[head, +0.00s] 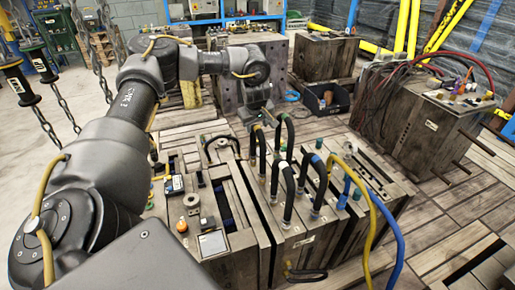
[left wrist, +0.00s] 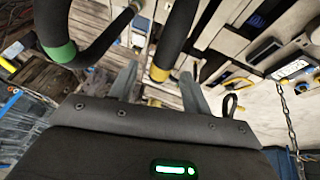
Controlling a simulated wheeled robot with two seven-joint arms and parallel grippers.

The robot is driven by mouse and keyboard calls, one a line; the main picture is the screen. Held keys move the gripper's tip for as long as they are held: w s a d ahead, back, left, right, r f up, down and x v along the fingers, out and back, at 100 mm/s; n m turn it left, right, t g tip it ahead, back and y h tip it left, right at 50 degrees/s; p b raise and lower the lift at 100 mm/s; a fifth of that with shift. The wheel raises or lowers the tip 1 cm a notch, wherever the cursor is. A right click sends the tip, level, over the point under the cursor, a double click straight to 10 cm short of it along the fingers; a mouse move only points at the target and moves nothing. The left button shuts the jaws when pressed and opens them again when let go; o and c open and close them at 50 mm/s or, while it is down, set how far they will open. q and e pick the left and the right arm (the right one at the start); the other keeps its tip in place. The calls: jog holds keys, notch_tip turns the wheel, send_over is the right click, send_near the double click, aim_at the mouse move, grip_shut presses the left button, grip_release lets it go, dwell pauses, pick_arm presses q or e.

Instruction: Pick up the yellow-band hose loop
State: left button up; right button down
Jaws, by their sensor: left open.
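The yellow-band hose loop (left wrist: 175,38) shows in the left wrist view as a thick black hose with a yellow band low on it. My left gripper (left wrist: 158,75) is open, and the banded end appears in the gap between its two fingers. I cannot tell whether the hose is inside the jaws or beyond them. In the head view my left gripper (head: 263,118) is over the back of the mould block (head: 240,240), close to several black hose loops. My right gripper is not in view.
A green-band black hose (left wrist: 70,45) stands left of the fingers in the wrist view. More upright black loops (head: 313,185) and a yellow hose (head: 368,205) beside a blue hose (head: 393,235) crowd the block. Chains (head: 92,50) hang at the left.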

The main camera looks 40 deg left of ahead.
pick_arm(q)
jog(key=x, duration=0.4)
jog(key=shift+d, duration=0.1)
jog(key=shift+f, duration=0.3)
grip_shut()
jog(key=shift+w+r, duration=0.1)
